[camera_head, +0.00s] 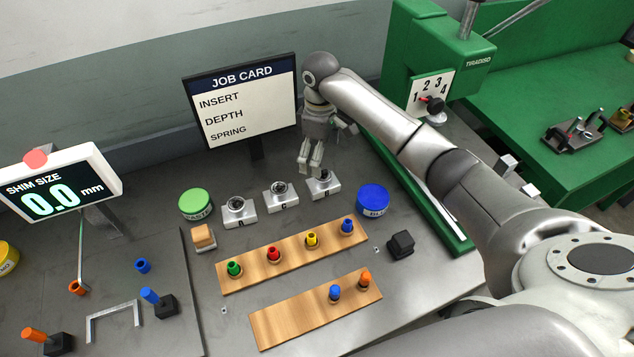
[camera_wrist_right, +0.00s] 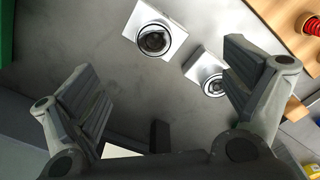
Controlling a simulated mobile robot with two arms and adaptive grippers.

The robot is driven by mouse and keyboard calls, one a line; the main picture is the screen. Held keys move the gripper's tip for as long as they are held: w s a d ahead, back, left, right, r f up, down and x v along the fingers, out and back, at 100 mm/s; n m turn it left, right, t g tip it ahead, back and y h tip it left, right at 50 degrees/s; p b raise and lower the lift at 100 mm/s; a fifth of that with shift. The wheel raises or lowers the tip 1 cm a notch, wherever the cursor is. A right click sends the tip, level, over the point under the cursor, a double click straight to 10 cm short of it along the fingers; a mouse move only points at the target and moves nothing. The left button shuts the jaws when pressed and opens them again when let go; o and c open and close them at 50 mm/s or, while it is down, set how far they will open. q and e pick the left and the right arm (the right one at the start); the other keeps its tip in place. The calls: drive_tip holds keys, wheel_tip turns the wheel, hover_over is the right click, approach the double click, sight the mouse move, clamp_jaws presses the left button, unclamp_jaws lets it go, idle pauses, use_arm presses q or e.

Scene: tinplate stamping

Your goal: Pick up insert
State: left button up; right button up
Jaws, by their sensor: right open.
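My right gripper (camera_head: 328,150) hangs above the back of the grey bench, behind the row of silver blocks. It is open and empty; its spread fingers show in the right wrist view (camera_wrist_right: 162,75). Three silver blocks with dark round sockets stand in a row: left (camera_head: 239,211), middle (camera_head: 281,196) and right (camera_head: 322,184). The gripper is nearest the right one. In the wrist view two blocks (camera_wrist_right: 153,38) lie beyond and between the fingers, apart from them. I cannot tell which part is the insert. My left gripper is not in view.
A long wooden board (camera_head: 292,262) holds green, red, yellow and blue pieces. A shorter board (camera_head: 290,322) holds a blue and an orange piece. Green (camera_head: 195,203) and blue (camera_head: 373,199) round containers flank the blocks. The job card (camera_head: 241,101) and green press (camera_head: 436,50) stand behind.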

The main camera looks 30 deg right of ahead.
sight(323, 174)
drive_tip(key=shift+w+d+f, duration=0.15)
drive_tip(key=shift+f, duration=0.35)
drive_tip(key=f+p, duration=0.1)
drive_tip(key=f, duration=0.3)
drive_tip(key=shift+s+f, duration=0.1)
drive_tip(key=shift+s, duration=0.1)
drive_tip(key=shift+d+f+p, duration=0.15)
drive_tip(key=shift+f+p, duration=0.2)
drive_tip(key=shift+f, duration=0.3)
wheel_tip(323, 174, down, 3)
drive_tip(key=shift+s+d+f+p, duration=0.1)
drive_tip(key=shift+p, duration=0.4)
drive_tip(key=shift+f, duration=0.5)
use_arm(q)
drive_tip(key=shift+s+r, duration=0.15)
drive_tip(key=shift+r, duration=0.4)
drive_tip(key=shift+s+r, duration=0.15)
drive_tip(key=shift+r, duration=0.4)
use_arm(e)
drive_tip(key=shift+r, duration=0.1)
drive_tip(key=c, duration=1.2)
